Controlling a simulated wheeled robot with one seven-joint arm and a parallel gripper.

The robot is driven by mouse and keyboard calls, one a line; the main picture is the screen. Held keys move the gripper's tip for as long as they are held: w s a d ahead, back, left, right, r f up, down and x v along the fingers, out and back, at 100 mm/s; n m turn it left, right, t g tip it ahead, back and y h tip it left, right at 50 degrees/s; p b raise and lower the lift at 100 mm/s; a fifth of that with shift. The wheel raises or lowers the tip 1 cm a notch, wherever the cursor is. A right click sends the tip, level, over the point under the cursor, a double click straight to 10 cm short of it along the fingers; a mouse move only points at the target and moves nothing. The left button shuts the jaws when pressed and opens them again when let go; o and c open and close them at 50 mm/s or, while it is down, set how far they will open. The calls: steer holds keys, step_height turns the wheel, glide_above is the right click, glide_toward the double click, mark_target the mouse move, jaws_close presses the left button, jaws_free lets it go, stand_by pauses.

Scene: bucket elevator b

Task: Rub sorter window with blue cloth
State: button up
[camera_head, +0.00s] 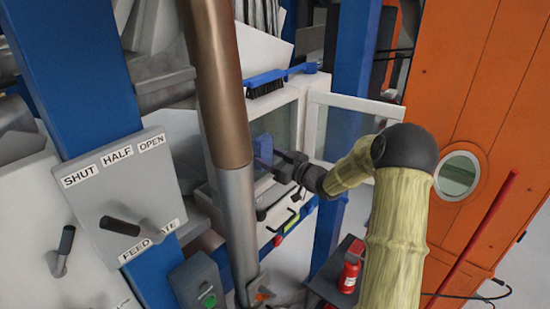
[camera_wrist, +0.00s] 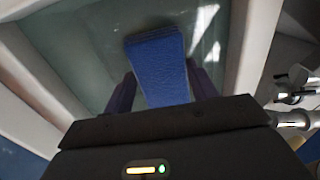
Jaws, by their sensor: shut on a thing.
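The blue cloth (camera_wrist: 160,65) is a flat, folded-looking blue pad between my gripper's (camera_wrist: 163,88) two fingers in the wrist view. In the head view the cloth (camera_head: 263,147) shows as a small blue patch inside the white frame of the sorter. My gripper (camera_head: 270,162) is shut on it. The sorter window (camera_wrist: 92,55) is a greenish pane in a white frame, straight ahead of the cloth. The cloth's far end lies over the pane in the picture; whether it touches the glass I cannot tell. My arm hides part of the sorter in the head view.
A white-framed door (camera_head: 347,125) stands swung open on the right of the sorter. A blue brush (camera_head: 270,82) lies on the sorter's top. A brown and grey pipe (camera_head: 222,110) rises close on the left. A red extinguisher (camera_head: 350,272) stands low at the right.

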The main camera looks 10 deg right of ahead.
mark_target(251, 150)
steer(key=shift+s+a, duration=0.15)
steer(key=shift+a, duration=0.1)
steer(key=s+a, duration=0.1)
steer(key=s+a+b, duration=0.1)
steer(key=a, duration=0.1)
steer(key=shift+b, duration=0.3)
stand_by(0.3)
steer(key=shift+d, duration=0.1)
steer(key=shift+r+p, duration=1)
steer(key=shift+r, duration=0.45)
